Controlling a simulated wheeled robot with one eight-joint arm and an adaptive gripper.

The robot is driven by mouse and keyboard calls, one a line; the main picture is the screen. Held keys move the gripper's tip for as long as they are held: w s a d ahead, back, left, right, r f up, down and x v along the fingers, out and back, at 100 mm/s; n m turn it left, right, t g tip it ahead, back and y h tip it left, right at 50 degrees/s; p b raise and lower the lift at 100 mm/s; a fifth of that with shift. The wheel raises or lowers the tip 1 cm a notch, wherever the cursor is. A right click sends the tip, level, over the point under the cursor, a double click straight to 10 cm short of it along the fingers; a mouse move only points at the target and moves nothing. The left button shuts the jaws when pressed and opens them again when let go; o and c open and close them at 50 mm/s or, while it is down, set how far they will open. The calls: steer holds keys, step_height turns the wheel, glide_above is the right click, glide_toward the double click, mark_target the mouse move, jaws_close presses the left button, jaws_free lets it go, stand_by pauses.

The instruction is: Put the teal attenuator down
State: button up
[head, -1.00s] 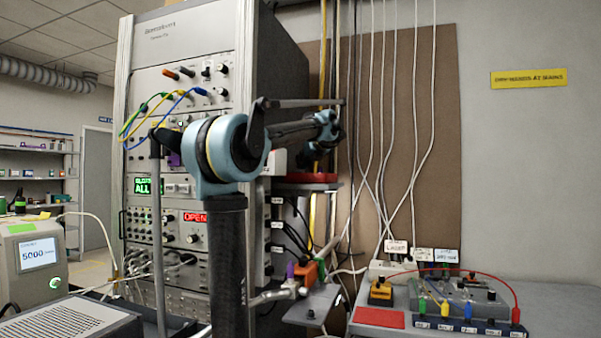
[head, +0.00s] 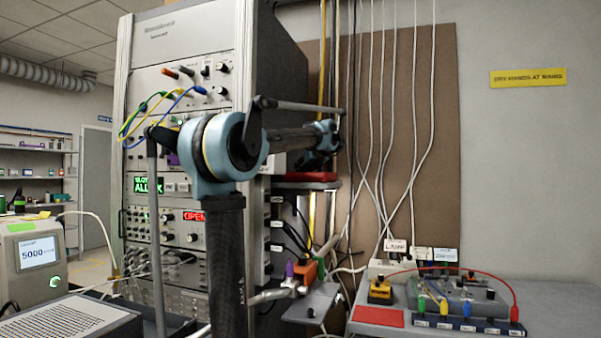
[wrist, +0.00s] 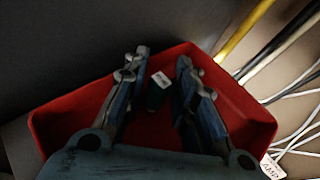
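In the wrist view a small dark object, probably the teal attenuator (wrist: 155,96), is in the red tray (wrist: 62,123). It has a white label at its far end, and its colour is hard to judge in the shadow. My gripper (wrist: 160,62) is open above the tray, one finger on each side of the object. Dark gaps show between the object and both fingers. In the head view the red tray (head: 306,177) is a thin red edge beside the rack; the attenuator cannot be seen there.
The tall instrument rack (head: 185,50) stands left of the tray. Hanging cables (head: 385,100) run close on the right. A grey bench (head: 560,300) at the right carries a red mat (head: 378,318) and a strip with coloured plugs (head: 468,325). A small grey shelf (head: 312,303) lies below the tray.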

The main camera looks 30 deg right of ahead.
steer(key=shift+s+r, duration=0.2)
steer(key=shift+r, duration=0.15)
steer(key=v, duration=1.1)
steer(key=shift+s, duration=0.3)
steer(key=shift+r, duration=0.1)
